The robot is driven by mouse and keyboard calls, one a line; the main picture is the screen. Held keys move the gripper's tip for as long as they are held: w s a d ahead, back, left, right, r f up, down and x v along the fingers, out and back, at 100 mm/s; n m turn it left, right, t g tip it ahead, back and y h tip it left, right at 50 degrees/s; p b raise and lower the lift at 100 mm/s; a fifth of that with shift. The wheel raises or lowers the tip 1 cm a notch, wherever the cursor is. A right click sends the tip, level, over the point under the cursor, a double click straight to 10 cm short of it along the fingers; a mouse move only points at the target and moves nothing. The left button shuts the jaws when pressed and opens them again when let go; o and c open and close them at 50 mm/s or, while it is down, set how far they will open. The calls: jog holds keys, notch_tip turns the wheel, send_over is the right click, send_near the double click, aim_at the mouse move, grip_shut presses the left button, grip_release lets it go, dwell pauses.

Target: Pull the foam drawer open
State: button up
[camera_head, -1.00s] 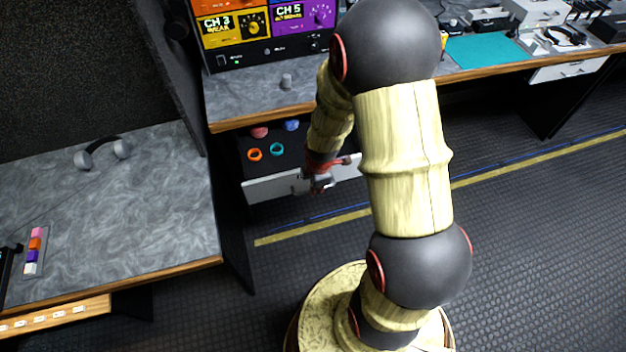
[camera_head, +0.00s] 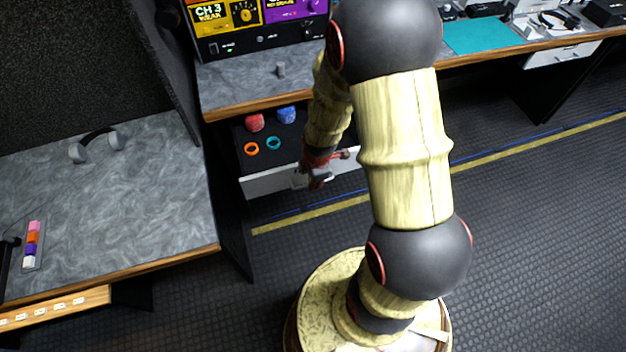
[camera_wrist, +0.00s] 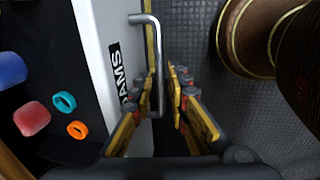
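The foam drawer (camera_head: 271,181) is a white-fronted, dark-lined drawer under the desk, standing partly open. Its white front also shows in the wrist view (camera_wrist: 101,22), with a black label of which "AMS" is readable. A grey metal bar handle (camera_wrist: 155,60) stands out from the front. My gripper (camera_head: 318,178) is at this front. In the wrist view, its yellow fingers (camera_wrist: 158,92) lie on either side of the bar, closed in around it; exact finger contact is hard to see.
The drawer holds a red foam piece (camera_head: 255,122), a blue foam piece (camera_head: 287,114), an orange ring (camera_head: 251,149) and a teal ring (camera_head: 274,143). The desk edge (camera_head: 255,109) overhangs the drawer's back. A side desk (camera_head: 120,210) stands left. Floor before the drawer is clear.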

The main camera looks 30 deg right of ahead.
notch_tip(320, 180, up, 12)
jog(key=s, duration=0.2)
jog(key=shift+s+a, duration=0.15)
jog(key=shift+a, duration=0.2)
jog(key=shift+f, duration=0.15)
dwell(0.4)
jog(key=s+a+r+m+t, duration=0.1)
jog(key=s+a+r+m, duration=0.2)
jog(key=r+m, duration=0.2)
jog(key=s+a+r+m+t, duration=0.1)
jog(key=s+a+r+m, duration=0.3)
jog(key=r, duration=0.6)
jog(key=s+a+r+m+t, duration=0.1)
jog(key=s+a+r+m, duration=0.2)
jog(key=r, duration=0.5)
jog(key=a+m, duration=0.1)
jog(key=m, duration=0.1)
jog(key=shift+s+a+m+y, duration=0.25)
jog(key=shift+s+m+y, duration=0.05)
jog(key=shift+m, duration=0.1)
